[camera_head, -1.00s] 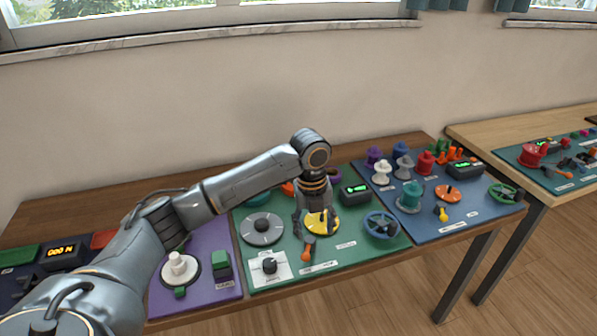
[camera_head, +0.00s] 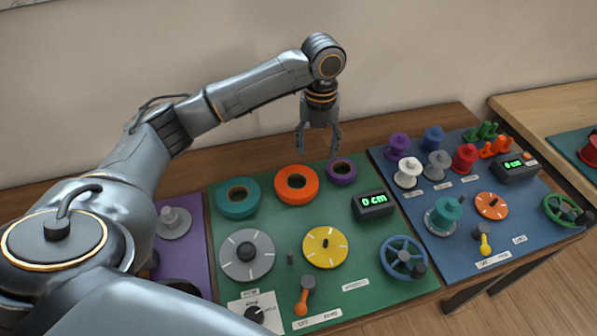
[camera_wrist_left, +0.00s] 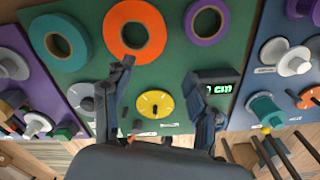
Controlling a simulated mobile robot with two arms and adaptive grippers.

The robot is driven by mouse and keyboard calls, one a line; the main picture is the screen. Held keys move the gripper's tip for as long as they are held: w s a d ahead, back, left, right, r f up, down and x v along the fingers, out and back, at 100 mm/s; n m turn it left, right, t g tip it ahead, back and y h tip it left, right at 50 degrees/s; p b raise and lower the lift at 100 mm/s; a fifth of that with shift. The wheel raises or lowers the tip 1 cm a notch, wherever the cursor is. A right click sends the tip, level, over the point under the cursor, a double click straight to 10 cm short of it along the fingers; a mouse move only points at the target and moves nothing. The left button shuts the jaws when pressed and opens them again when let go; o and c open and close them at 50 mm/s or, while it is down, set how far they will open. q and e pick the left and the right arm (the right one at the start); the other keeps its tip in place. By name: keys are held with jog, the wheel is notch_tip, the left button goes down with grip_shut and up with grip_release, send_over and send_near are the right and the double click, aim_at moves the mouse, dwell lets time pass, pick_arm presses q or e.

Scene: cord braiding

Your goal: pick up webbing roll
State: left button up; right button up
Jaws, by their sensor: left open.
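Three ring-shaped rolls lie flat along the back of a green board (camera_head: 285,240): a teal roll (camera_head: 252,208), a larger orange roll (camera_head: 296,200) and a small purple roll (camera_head: 341,182). I cannot read a label that tells which is the webbing roll. My left gripper (camera_head: 319,150) is open and empty, pointing down above the back of the board, near the orange and purple rolls. In the left wrist view, the teal (camera_wrist_left: 46,44), orange (camera_wrist_left: 118,44) and purple (camera_wrist_left: 190,22) rolls lie beyond the open fingers (camera_wrist_left: 160,72). My right gripper is not in view.
The green board also holds a grey dial (camera_head: 262,264), a yellow dial (camera_head: 340,250), a "0 cm" display (camera_head: 371,205), a blue handwheel (camera_head: 392,262) and an orange lever (camera_head: 304,292). A blue board (camera_head: 455,265) with several spools stands at right, a purple board (camera_head: 188,262) at left.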

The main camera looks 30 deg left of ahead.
pick_arm(q)
send_over(312, 182)
jog(key=f, duration=0.5)
jog(key=shift+s+d, duration=0.2)
jog(key=shift+d, duration=0.2)
notch_tip(312, 182, down, 3)
jog(key=shift+w+a+f+p, duration=0.1)
jog(key=shift+w+a+p, duration=0.05)
jog(key=shift+p, duration=0.25)
jog(key=f, duration=0.3)
jog(key=shift+a+f+p, duration=0.25)
jog(key=shift+p, duration=0.15)
jog(key=shift+f, duration=0.4)
jog(key=c, duration=1.1)
grip_shut()
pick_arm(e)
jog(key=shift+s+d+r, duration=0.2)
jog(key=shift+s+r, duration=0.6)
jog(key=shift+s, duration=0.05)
